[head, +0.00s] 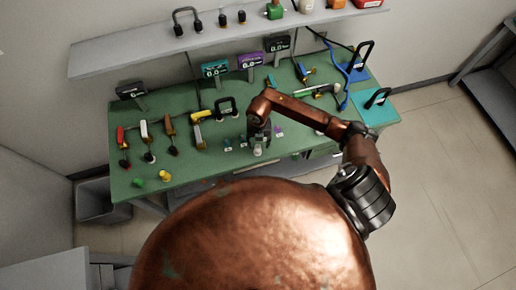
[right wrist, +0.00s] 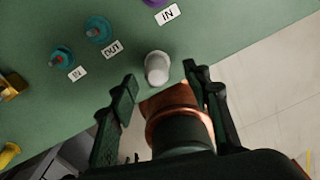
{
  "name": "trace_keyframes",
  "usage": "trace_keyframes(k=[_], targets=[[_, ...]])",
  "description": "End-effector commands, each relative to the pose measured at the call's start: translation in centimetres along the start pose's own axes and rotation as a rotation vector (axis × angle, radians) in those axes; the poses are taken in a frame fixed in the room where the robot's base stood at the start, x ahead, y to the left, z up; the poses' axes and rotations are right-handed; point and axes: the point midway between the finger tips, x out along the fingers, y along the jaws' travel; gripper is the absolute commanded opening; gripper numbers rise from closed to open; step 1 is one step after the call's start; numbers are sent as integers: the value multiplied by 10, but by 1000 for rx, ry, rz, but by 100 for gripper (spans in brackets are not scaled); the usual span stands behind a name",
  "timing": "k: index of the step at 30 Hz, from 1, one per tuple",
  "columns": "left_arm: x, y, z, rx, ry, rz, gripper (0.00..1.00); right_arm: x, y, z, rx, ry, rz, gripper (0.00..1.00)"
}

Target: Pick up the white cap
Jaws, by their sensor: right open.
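The white cap (right wrist: 157,67) stands on the green bench near its front edge. In the right wrist view it lies just beyond and between the fingertips of my right gripper (right wrist: 160,84), with no finger visibly touching it. The gripper is open and empty. In the head view my right gripper (head: 259,138) points down over the front middle of the bench, and a small pale shape just below it looks like the cap (head: 257,151). My left gripper does not show in either view.
Teal fittings (right wrist: 97,29) with IN and OUT labels sit left of the cap, and a purple one lies farther back. A grey shelf (head: 130,51) runs above the back.

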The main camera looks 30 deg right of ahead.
Motion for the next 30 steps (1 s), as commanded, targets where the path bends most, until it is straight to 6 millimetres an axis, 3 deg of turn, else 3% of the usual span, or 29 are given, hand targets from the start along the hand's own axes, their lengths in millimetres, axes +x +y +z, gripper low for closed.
trace_keyframes(k=[9,18,30], targets=[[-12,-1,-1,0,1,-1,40,41,5,-2,0,3,3,44],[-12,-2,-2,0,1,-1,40,46,5,-2,-3,1,3,44],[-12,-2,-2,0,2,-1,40,46,5,-2,-3,1,3,16]])
